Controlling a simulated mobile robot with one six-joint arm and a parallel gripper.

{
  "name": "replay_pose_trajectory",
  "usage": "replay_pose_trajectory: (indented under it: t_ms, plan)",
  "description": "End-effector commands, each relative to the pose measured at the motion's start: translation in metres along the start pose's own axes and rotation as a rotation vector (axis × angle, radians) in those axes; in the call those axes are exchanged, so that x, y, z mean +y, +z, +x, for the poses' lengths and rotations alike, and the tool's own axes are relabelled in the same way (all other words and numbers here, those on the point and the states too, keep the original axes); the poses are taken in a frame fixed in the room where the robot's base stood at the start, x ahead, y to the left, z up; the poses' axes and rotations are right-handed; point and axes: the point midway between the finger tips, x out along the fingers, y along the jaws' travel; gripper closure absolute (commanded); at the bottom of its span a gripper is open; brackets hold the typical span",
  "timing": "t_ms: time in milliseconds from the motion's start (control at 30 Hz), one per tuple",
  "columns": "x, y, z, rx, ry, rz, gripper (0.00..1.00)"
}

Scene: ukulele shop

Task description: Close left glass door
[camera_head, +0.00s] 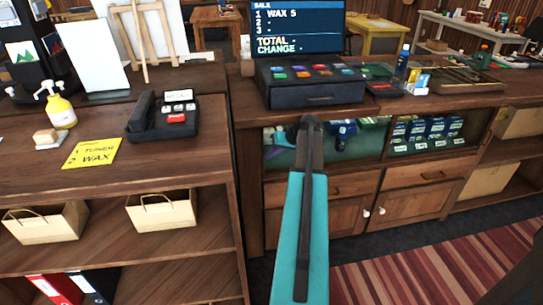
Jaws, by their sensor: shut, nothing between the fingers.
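The display case under the counter has a left glass-front section (367,149) and a right one (434,136) with rows of blue packs. My teal and dark arm rises from the bottom middle and covers part of the left section. Small blue and teal shapes show inside or in front of that section, beside the arm. The glass is hard to make out, so I cannot tell how far the left door stands open or whether anything touches it.
A cash register (308,88) with a screen stands on the counter above the case. Wooden drawers and cupboards (411,205) are below. A striped rug (430,272) covers the floor at right.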

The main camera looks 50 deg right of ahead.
Motion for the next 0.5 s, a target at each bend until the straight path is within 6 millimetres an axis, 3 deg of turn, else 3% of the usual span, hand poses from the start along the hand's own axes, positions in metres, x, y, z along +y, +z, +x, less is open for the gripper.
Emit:
replay_pose_trajectory:
  t_ms: [33,167,500]
  plan:
    - [-0.007,0.001,0.004,-0.006,-0.018,-0.003,1.00]
    - [-0.002,0.001,0.004,-0.006,-0.018,-0.003,1.00]
    - [0.032,-0.002,-0.009,-0.002,-0.007,-0.005,1.00]
